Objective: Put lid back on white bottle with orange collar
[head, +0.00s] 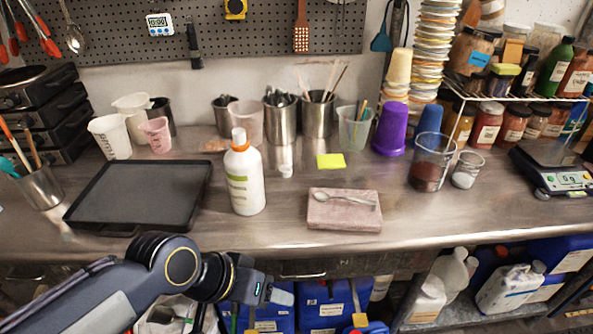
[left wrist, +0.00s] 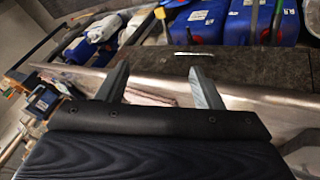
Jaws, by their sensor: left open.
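The white bottle (head: 247,180) stands upright on the steel counter, left of centre in the head view. An orange collar (head: 240,148) rings its neck, and a narrow white top shows above it. A small white piece (head: 286,171), which looks like the lid, sits on the counter just right of the bottle. My left gripper (head: 270,292) is low in front of the counter's front edge, below and apart from the bottle. In the left wrist view its two fingers (left wrist: 160,82) are spread with nothing between them. My right gripper is not in view.
A dark tray (head: 140,192) lies left of the bottle. A pink slab (head: 345,220) with a spoon lies to the right, and a yellow note (head: 330,161) behind it. Steel pots and cups line the back. Blue containers (head: 322,303) stand below the counter.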

